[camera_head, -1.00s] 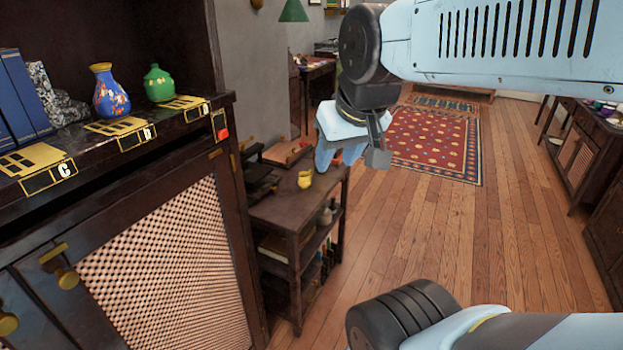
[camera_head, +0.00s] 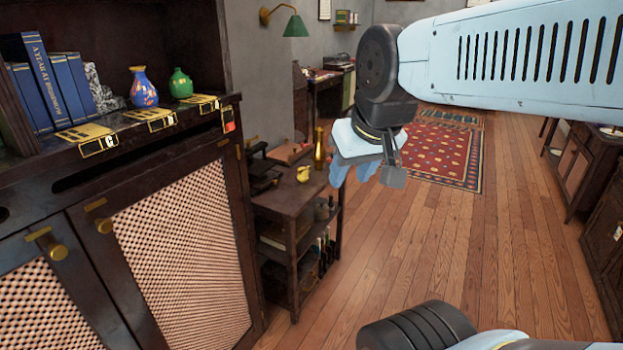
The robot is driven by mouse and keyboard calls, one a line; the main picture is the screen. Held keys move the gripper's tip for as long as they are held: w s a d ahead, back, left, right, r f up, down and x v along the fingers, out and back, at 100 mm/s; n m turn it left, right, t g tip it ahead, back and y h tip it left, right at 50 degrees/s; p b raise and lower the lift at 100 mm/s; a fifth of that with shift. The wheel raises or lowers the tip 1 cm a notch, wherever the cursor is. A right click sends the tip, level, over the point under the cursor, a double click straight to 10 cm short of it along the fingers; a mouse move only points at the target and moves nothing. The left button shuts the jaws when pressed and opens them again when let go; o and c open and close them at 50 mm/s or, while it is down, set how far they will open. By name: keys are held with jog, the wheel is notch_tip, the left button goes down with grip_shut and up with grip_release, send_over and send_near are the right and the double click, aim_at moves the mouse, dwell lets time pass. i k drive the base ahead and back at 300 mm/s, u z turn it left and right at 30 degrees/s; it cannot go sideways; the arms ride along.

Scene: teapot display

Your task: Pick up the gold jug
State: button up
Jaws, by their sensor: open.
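A small yellow-gold jug (camera_head: 303,174) stands on the top of a dark wooden shelf table (camera_head: 283,197) in the middle of the view. A taller gold vessel with a narrow neck (camera_head: 319,148) stands just behind it, to the right. My gripper (camera_head: 366,174) is open and empty, with light blue fingers pointing down.
A dark cabinet (camera_head: 180,262) with lattice doors fills the left. A blue vase (camera_head: 143,88), a green vase (camera_head: 180,83) and books (camera_head: 45,84) stand on it. Dark items lie on the table's left part. Wooden floor (camera_head: 440,260) is clear to the right; a red rug (camera_head: 440,150) lies beyond.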

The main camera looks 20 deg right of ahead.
aim_at(302, 177)
jog(key=z, duration=0.2)
jog(key=k, duration=0.15)
jog(key=u, duration=0.35)
jog(key=i, duration=1.3)
jog(key=z, duration=0.1)
